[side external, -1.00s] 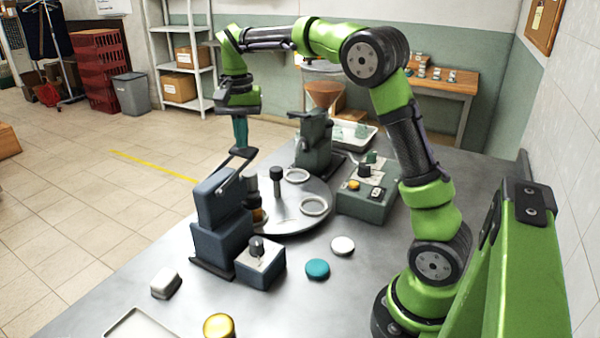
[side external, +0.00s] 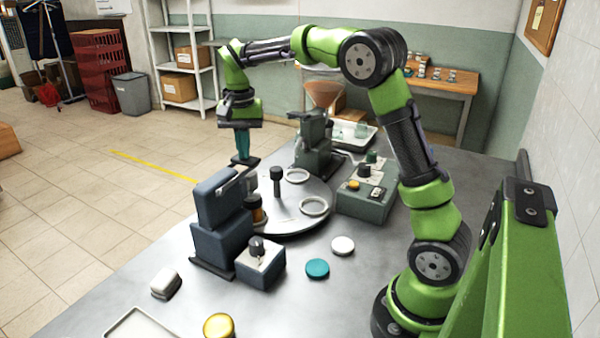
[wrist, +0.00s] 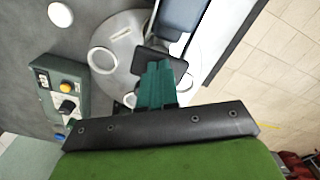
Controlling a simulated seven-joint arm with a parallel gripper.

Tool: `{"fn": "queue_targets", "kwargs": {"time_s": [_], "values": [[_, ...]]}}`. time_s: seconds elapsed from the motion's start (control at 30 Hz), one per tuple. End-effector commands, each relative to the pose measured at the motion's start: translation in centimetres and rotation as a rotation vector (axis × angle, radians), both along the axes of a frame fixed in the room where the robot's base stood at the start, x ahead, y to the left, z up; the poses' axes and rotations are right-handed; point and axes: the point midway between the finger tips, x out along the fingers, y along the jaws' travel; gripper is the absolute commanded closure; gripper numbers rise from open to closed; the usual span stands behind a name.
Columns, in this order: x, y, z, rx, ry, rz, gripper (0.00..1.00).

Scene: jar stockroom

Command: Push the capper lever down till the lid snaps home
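The blue-grey capper (side external: 222,222) stands on the left of the steel table. Its lever, with a flat black end pad (side external: 245,161), lies about level with the capper's top; the pad also shows in the wrist view (wrist: 150,55). My gripper (side external: 241,158) points down with its teal fingers together, their tips at the pad and seemingly touching it from above. The fingers also show in the wrist view (wrist: 158,72). An amber jar (side external: 258,215) stands under the capper's head at the turntable's edge. Its lid is mostly hidden by the capper, so I cannot tell how it sits.
The round turntable (side external: 285,217) has pale ring seats and a dark centre post (side external: 277,182). A green control box (side external: 366,203) and a hopper machine (side external: 314,140) stand behind. A small knob box (side external: 260,264) sits before the capper. Loose teal (side external: 317,268) and white (side external: 343,245) lids lie in front.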

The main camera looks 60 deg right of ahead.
Motion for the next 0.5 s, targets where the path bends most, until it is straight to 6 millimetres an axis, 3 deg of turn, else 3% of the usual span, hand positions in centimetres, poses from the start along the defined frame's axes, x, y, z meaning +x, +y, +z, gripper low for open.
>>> {"fn": "queue_targets", "kwargs": {"time_s": [0.5], "values": [[-0.03, 0.07, -0.46, 0.003, 0.004, 0.0, 1.0]]}}
